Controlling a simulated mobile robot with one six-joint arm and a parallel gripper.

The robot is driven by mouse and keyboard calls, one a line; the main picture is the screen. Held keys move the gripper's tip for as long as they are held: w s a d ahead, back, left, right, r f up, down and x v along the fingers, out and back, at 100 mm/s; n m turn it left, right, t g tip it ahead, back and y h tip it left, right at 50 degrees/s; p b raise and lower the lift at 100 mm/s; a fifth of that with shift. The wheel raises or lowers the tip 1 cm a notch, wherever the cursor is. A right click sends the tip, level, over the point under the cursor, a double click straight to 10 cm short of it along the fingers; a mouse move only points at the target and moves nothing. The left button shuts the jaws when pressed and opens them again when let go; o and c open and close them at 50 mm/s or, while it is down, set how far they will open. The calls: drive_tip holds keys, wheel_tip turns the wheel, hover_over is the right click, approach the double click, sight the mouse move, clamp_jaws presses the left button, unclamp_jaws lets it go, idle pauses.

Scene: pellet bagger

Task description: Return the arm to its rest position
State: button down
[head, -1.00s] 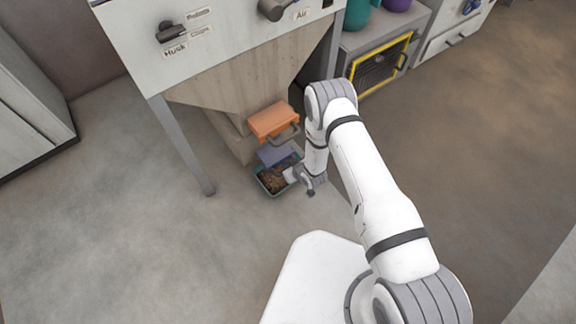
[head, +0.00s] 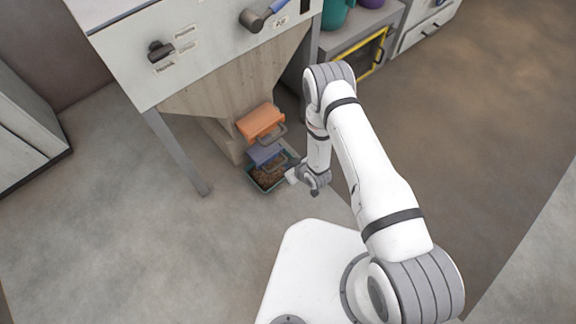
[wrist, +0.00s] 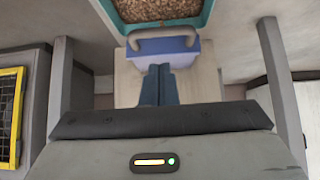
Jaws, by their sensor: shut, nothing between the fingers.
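My arm reaches out over the floor toward the bagger in the head view, bent at the elbow. My gripper (head: 291,176) is low beside the teal tray (head: 252,183), to its right. In the wrist view my gripper (wrist: 159,88) has its two dark blue fingers together, with nothing between them. Past the fingertips are a blue-purple block with a grey handle (wrist: 190,55) and the teal tray (wrist: 122,32) holding brown pellets. Whether the fingers touch the block cannot be told.
The bagger's panel (head: 205,45) has a Husk knob (head: 160,51) and an Air lever (head: 262,15). An orange handled block (head: 261,122) sits above the purple one (head: 265,153). A bagger leg (head: 178,155) stands left. A yellow-framed cabinet (head: 372,55) is behind my arm. Floor at left is clear.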

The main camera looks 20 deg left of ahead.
idle(0.3)
